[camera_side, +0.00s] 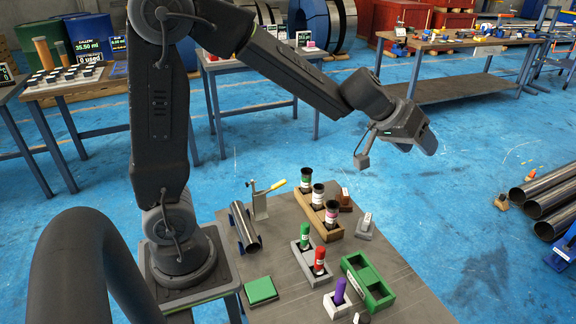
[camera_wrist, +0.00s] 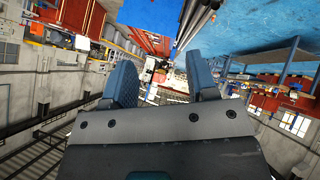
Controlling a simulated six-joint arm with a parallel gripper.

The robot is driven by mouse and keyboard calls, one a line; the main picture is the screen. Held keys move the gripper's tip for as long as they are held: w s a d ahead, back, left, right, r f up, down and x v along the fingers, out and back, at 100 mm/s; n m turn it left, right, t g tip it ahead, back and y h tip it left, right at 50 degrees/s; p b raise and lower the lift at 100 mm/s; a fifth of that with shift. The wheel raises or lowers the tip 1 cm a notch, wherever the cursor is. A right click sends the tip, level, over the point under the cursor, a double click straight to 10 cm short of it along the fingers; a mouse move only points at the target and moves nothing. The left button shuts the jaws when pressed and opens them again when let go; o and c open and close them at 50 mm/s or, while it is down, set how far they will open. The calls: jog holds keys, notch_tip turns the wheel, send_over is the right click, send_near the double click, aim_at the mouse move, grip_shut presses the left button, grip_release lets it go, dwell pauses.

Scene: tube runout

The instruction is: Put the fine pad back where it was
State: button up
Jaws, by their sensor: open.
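A flat green square pad (camera_side: 262,291) lies on the near left of the work table. I cannot read a label that says whether it is the fine pad. A green tray (camera_side: 368,282) with two recesses stands at the table's right side; both recesses look empty. My gripper (camera_side: 430,145) is raised high above and beyond the table's back right, well away from the pad and the tray. In the wrist view my gripper (camera_wrist: 163,82) shows two blue-grey fingers spread apart with nothing between them. The pad and tray are not in the wrist view.
A metal tube (camera_side: 244,227) rests on blue supports. Dark-capped bottles stand in a wooden rack (camera_side: 330,232). Green and red markers stand in a grey holder (camera_side: 303,262); a purple one (camera_side: 339,291) stands near the front. A yellow-handled clamp (camera_side: 260,203) is at the back.

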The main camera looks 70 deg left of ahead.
jog(key=s+d+r+m+g+h, duration=0.1)
jog(key=s+d+r+m, duration=0.2)
jog(key=s, duration=0.6)
jog(key=s+a+f+g+y, duration=0.1)
jog(key=s+a+y, duration=0.1)
jog(key=s, duration=0.7)
jog(key=s+a+f+g+y, duration=0.1)
jog(key=s+a+y, duration=0.1)
jog(key=s, duration=0.7)
jog(key=shift+s+g, duration=0.15)
jog(key=shift+g, duration=0.15)
